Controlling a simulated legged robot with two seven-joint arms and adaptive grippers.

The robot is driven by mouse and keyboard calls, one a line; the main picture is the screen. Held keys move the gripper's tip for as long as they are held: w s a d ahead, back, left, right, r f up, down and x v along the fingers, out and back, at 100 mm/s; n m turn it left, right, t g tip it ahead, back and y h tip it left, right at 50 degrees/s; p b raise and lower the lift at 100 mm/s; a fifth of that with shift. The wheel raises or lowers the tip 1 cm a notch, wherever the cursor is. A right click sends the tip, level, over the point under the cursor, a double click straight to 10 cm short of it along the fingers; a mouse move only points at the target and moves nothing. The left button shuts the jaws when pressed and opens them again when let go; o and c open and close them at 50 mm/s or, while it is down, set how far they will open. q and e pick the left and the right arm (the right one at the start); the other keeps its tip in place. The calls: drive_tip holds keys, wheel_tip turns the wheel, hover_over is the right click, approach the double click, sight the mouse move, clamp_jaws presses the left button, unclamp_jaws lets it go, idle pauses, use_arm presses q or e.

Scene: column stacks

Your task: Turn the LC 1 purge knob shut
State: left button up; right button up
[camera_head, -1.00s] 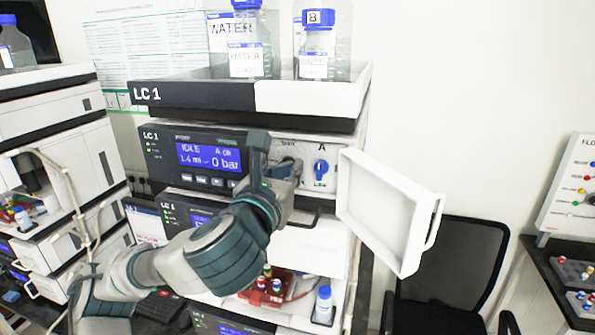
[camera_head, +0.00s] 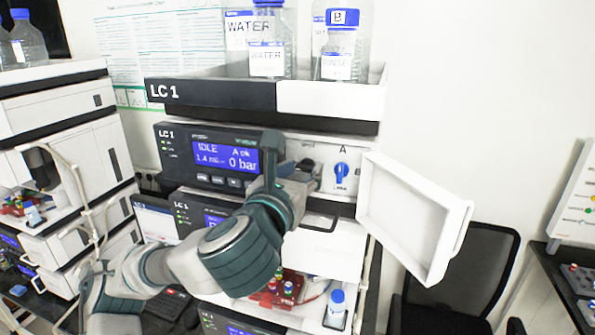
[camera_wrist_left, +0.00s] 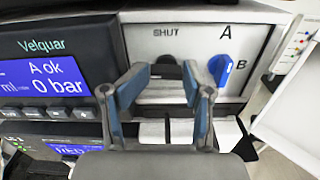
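The LC 1 unit (camera_head: 288,97) stands in the middle of the head view, with its display reading IDLE and 0 bar. A dark purge knob (camera_wrist_left: 169,70) sits under the word SHUT on the pale panel in the left wrist view; its pointing direction is hard to tell. My left gripper (camera_wrist_left: 161,84) is open in front of this panel, one finger to each side of the knob, with no clear contact. In the head view my left gripper (camera_head: 288,165) hides most of the knob. My right gripper is not in view.
A blue A/B knob (camera_wrist_left: 221,69) is just right of the right finger. A white open door (camera_head: 408,218) juts out at the right. Bottles (camera_head: 340,45) stand on top.

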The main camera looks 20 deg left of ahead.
use_arm(q)
drive_tip(key=shift+d, duration=0.4)
drive_tip(key=s, duration=1.1)
drive_tip(key=shift+s+a, duration=0.2)
drive_tip(key=shift+s, duration=0.2)
drive_tip(key=shift+a+f, duration=0.1)
